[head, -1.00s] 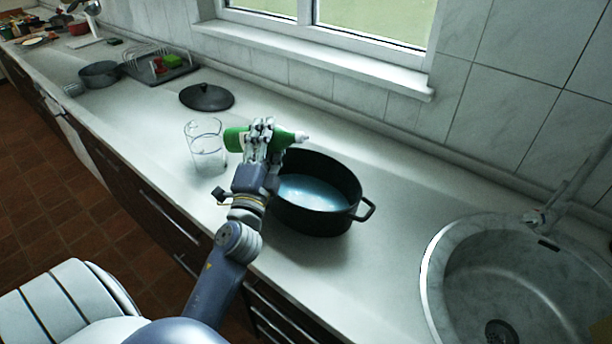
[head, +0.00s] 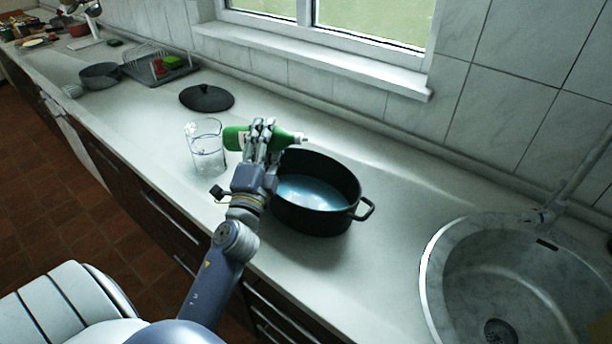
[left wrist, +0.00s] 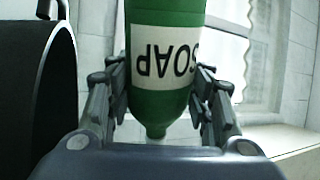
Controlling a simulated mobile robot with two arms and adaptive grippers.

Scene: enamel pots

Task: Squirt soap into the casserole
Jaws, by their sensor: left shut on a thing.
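A black oval casserole (head: 345,219) stands on the counter, with bluish liquid (head: 312,193) inside. My left gripper (head: 262,135) is shut on a green soap bottle (head: 290,137) and holds it on its side, above the casserole's far left rim. The bottle's white nozzle (head: 303,138) points right. In the left wrist view the bottle (left wrist: 165,104) sits between the two fingers with its SOAP label facing the camera, and the casserole's dark side (left wrist: 30,90) is at the left. My right gripper is not in view.
A clear glass jug (head: 207,150) stands just left of my gripper. A black lid (head: 206,98) lies behind it. A round sink (head: 510,285) is at the right. A dish rack (head: 160,68) and a grey pot (head: 100,76) stand farther left. The counter right of the casserole is clear.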

